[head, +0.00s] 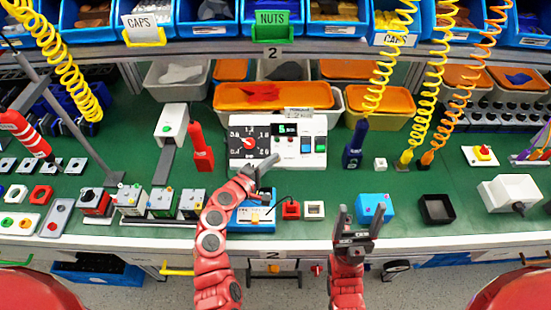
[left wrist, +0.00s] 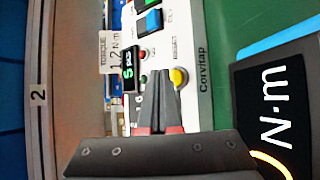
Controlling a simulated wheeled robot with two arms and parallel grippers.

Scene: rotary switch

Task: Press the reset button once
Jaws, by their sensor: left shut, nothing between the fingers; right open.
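The reset button (left wrist: 179,77) is a round yellow button on a white control panel (left wrist: 203,65), beside RESET lettering in the left wrist view. In the head view the panel (head: 283,161) stands at the middle of the bench, but I cannot make out the button. My left gripper (head: 270,163) is shut and empty at the panel's front. In the left wrist view its dark fingertips (left wrist: 159,72) are right beside the yellow button; I cannot tell whether they touch it. My right gripper (head: 357,215) is open and empty near the bench's front edge.
A blue-based device (head: 262,226) lies below my left gripper. A red marker-like tool (head: 202,150) and a blue one (head: 354,146) stand either side.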

